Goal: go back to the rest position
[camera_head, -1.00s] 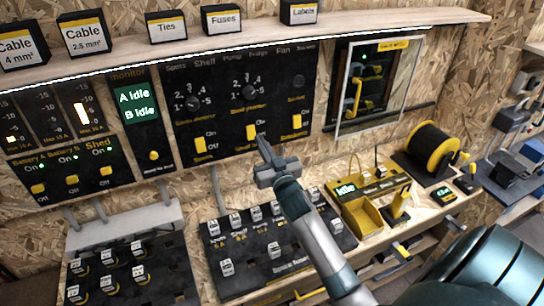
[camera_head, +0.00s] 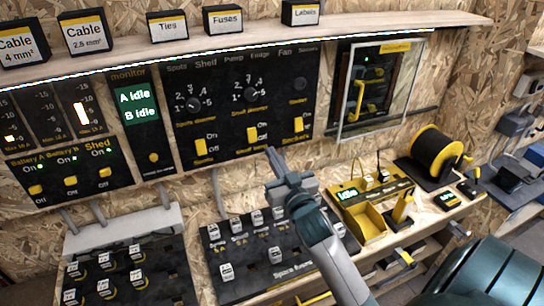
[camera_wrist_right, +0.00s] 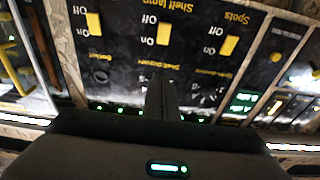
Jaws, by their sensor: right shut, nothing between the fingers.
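My right gripper (camera_head: 272,156) is shut and empty, pointing up and to the left in front of the wall below the switch panel. In the right wrist view its closed fingers (camera_wrist_right: 162,97) stand in front of the black panel (camera_wrist_right: 130,60), which appears upside down there. In the head view, the black switch panel (camera_head: 225,120) with its knobs and yellow switches is just above the fingertips. I cannot tell exactly how far apart they are. My left gripper is not in the head view.
A fuse board (camera_head: 240,262) with labelled fuses lies below my right gripper. A yellow bin (camera_head: 362,222), a cable reel (camera_head: 437,150) and a glass-fronted cabinet (camera_head: 378,85) are to the right. A shelf (camera_head: 250,42) with labelled boxes runs above. The wall below the panel is partly bare.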

